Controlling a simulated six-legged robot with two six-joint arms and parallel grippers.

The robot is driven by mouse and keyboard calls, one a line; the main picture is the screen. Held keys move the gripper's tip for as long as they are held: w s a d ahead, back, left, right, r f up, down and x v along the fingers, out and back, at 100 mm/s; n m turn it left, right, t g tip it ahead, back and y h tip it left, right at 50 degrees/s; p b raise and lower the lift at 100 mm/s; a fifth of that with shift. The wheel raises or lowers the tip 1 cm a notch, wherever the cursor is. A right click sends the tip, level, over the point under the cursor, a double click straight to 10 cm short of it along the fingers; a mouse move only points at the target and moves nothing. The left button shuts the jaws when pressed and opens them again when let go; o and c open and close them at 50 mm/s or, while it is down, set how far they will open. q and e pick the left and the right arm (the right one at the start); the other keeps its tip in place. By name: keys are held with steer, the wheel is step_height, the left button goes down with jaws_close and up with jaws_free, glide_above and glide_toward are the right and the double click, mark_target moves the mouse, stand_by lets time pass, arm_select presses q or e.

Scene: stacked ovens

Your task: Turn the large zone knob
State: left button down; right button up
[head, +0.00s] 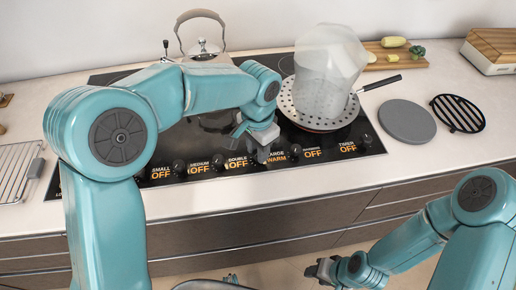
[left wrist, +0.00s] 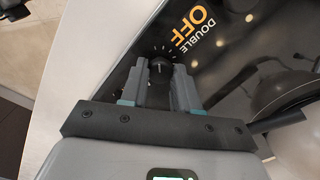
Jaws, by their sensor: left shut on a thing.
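The large zone knob (left wrist: 160,70) is a small round black knob with white tick marks around it, between my left gripper's fingertips in the left wrist view. My left gripper (head: 262,150) points down at the cooktop's front control strip and is shut on this knob, between the DOUBLE and LARGE labels. In the head view the gripper hides the knob. The LARGE label (head: 275,154) reads WARM, and the labels next to it read OFF. My right gripper (head: 322,270) is low in front of the drawers, away from the knobs; its finger opening is unclear.
A perforated pan (head: 288,103) with a translucent vessel (head: 326,72) stands on the black cooktop, its handle pointing right. A kettle (head: 203,48) is at the back. A grey disc (head: 407,121) and a black trivet (head: 458,113) lie at right, a wire rack (head: 15,178) at left.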

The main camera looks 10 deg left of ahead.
arm_select(q)
steer(key=shift+n, duration=1.5)
steer(key=c, duration=0.8)
jaws_free()
step_height(320, 180, up, 16)
steer(key=shift+r+p, duration=0.15)
steer(key=shift+p, duration=0.45)
